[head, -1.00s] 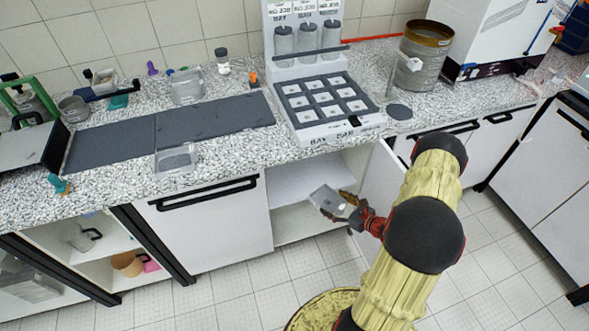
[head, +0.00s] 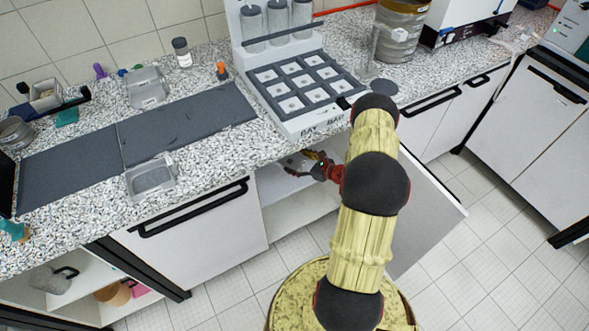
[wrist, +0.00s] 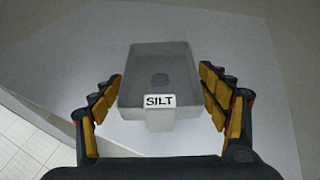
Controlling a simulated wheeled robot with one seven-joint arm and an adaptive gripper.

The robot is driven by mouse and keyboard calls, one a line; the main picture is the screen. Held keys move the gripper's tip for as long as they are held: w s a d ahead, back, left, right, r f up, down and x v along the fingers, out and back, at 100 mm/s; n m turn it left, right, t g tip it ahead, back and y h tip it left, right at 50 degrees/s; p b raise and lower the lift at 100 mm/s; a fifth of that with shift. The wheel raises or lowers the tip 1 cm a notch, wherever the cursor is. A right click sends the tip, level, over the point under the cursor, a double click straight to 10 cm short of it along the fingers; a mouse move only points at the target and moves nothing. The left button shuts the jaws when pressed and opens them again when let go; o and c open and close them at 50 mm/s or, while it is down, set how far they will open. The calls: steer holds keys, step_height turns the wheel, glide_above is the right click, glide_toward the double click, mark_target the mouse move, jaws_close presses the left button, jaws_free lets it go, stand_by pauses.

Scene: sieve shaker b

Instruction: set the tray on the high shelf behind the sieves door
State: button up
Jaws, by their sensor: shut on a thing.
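The tray (wrist: 160,72) is a small grey rectangular dish with a SILT label on its near end. In the wrist view it lies between the two fingers of my gripper (wrist: 160,105), which is shut on it. In the head view my gripper (head: 306,163) reaches into the open cupboard under the counter, and the tray is mostly hidden there. The high shelf (head: 273,189) is a pale board inside the cupboard, below the gripper. The sieves door (head: 425,215) stands open to the right, partly behind my arm. I cannot tell whether the tray touches the shelf.
The counter edge lies just above my gripper. A closed cupboard front (head: 195,230) is to the left. On the counter stand a white rack with a grid of slots (head: 290,125), a clear dish (head: 150,180) and a sieve stack (head: 400,30). The floor is clear.

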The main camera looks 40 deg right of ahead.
mark_target(295, 162)
steer(key=w+f, duration=0.1)
steer(key=w+d+f+b, duration=0.1)
steer(key=f, duration=0.1)
steer(key=w+d+f+b, duration=0.1)
steer(key=f, duration=0.1)
steer(key=shift+w+d+f, duration=0.1)
steer(key=shift+f, duration=0.1)
steer(key=shift+w+f+b, duration=0.1)
steer(key=shift+f+b, duration=0.7)
steer(key=shift+f, duration=0.75)
steer(key=shift+f, duration=0.15)
steer(key=o, duration=1.1)
steer(key=shift+o, duration=0.3)
